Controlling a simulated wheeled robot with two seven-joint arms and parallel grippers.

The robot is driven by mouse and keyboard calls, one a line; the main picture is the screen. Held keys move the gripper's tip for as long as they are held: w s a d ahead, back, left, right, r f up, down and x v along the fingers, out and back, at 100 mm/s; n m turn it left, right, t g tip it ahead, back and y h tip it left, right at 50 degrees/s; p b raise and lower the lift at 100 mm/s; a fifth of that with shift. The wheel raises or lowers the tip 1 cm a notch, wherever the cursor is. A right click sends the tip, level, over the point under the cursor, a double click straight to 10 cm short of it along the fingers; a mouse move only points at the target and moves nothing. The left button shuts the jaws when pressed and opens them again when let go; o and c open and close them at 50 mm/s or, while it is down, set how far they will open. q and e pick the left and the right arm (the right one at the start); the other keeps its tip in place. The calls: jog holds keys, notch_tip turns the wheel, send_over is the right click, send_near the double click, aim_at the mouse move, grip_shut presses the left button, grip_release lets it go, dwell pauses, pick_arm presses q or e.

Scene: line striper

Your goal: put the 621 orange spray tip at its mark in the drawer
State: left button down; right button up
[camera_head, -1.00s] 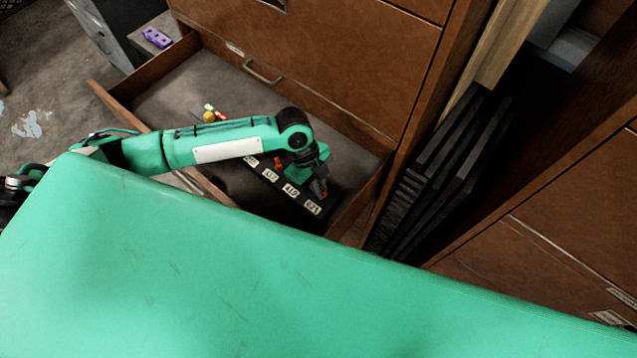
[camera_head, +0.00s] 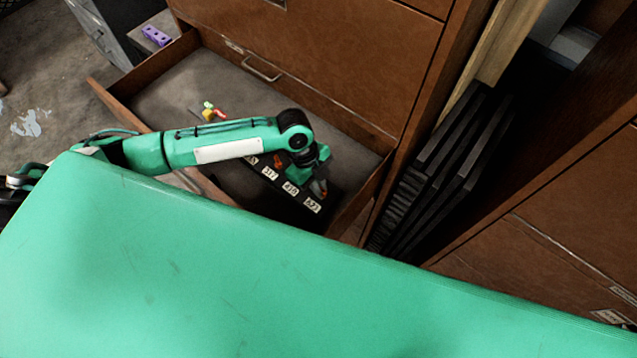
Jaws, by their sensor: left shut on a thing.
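My left gripper (camera_head: 320,186) reaches down into the open drawer (camera_head: 178,92) at the right end of a dark strip (camera_head: 262,188) with white number labels. It is shut on a small orange spray tip (camera_head: 323,193), mostly hidden by the fingers. The nearest label (camera_head: 312,205) is just below the tip; its number is too small to read surely. Whether the tip touches the strip cannot be told. Another orange piece (camera_head: 278,160) is farther left along the strip. My right gripper is not in view.
Small yellow, green and red pieces (camera_head: 209,113) lie in the drawer behind my arm. A purple block (camera_head: 156,35) sits on a grey cabinet at the back left. Black frames (camera_head: 445,165) lean right of the drawer.

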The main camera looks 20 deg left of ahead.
pick_arm(q)
jog(key=shift+f+b, duration=0.3)
jog(key=shift+f, duration=0.3)
jog(key=c, duration=1.1)
grip_release()
jog(key=shift+r, duration=0.15)
jog(key=shift+a+r+p, duration=0.2)
jog(key=shift+r+p, duration=0.25)
jog(key=shift+p, duration=0.1)
jog(key=p+v, duration=0.4)
jog(key=v, duration=0.1)
jog(key=shift+a+r+p, duration=0.15)
jog(key=shift+r+p, duration=0.2)
jog(key=shift+w, duration=0.1)
